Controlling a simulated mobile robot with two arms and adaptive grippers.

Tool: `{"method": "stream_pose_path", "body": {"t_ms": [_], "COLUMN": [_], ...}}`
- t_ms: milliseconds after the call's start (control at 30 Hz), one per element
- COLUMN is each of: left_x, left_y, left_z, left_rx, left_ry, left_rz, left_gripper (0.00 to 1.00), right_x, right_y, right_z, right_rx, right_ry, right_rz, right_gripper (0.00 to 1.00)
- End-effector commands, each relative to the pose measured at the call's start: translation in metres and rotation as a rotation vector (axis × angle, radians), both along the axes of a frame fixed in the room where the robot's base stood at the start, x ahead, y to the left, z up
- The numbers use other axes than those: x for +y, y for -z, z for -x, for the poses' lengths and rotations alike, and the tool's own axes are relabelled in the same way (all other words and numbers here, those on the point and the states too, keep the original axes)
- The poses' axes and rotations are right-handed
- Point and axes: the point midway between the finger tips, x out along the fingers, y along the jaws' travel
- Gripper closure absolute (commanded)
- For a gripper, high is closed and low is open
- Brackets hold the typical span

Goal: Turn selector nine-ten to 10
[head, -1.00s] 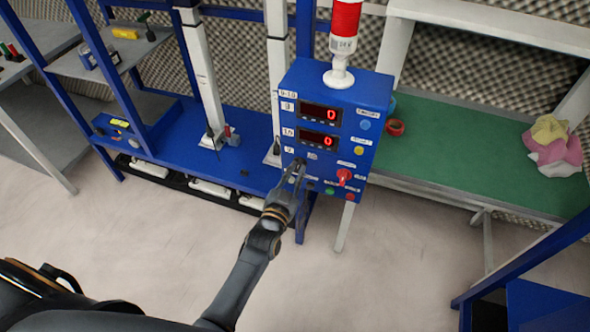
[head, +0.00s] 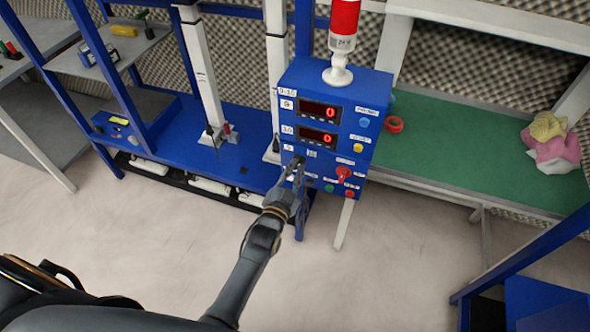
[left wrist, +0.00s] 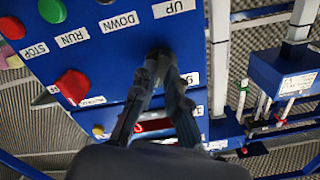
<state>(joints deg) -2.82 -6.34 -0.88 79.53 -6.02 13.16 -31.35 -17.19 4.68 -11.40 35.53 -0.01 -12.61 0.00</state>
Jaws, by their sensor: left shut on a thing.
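The blue control box (head: 350,90) stands upright, with two red digital displays on its face. White labels 9 (head: 288,149) and 10 (head: 311,154) sit at its lower left. My left gripper (head: 297,163) is at the box face just below and between these labels. In the left wrist view my left gripper (left wrist: 164,62) has its fingertips close together at the panel, shut on a small dark selector knob. The fingers hide most of the knob, so its pointing direction cannot be told. My right gripper is not in view.
A red knob (head: 344,174) sits right of my gripper, above green (head: 329,190) and red (head: 349,193) buttons. UP, DOWN, RUN and STOP labels show in the left wrist view. A green-topped bench (head: 460,150) stands right; a blue shelf (head: 190,150) stands left.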

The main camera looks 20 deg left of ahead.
Motion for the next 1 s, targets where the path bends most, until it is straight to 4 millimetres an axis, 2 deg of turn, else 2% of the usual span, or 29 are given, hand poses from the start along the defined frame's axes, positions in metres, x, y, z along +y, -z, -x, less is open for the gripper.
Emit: {"method": "stream_pose_path", "body": {"t_ms": [33,67,167,467,567,667,1000], "left_x": [0.000,0.000,0.000,0.000,0.000,0.001,0.003], "left_y": [0.001,0.001,0.000,0.000,0.001,0.002,0.001], "left_z": [0.000,0.000,0.000,0.001,0.006,0.021,0.091], "left_rx": [0.001,0.001,0.001,0.001,0.001,0.003,0.004], "left_ry": [0.000,0.000,0.000,0.000,0.000,0.001,0.000], "left_rz": [-0.003,-0.003,-0.002,-0.001,-0.001,-0.001,-0.001], "left_gripper": [1.00,0.85,0.65,0.64,0.64,0.64,0.64], "right_x": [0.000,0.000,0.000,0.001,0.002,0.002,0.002], "right_y": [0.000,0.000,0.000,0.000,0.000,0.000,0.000], "right_z": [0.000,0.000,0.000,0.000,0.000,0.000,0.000], "right_rx": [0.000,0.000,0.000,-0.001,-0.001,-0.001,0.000], "right_ry": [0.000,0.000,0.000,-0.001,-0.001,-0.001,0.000], "right_rz": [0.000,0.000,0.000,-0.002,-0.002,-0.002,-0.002], "right_gripper": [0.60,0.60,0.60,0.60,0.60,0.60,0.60]}}
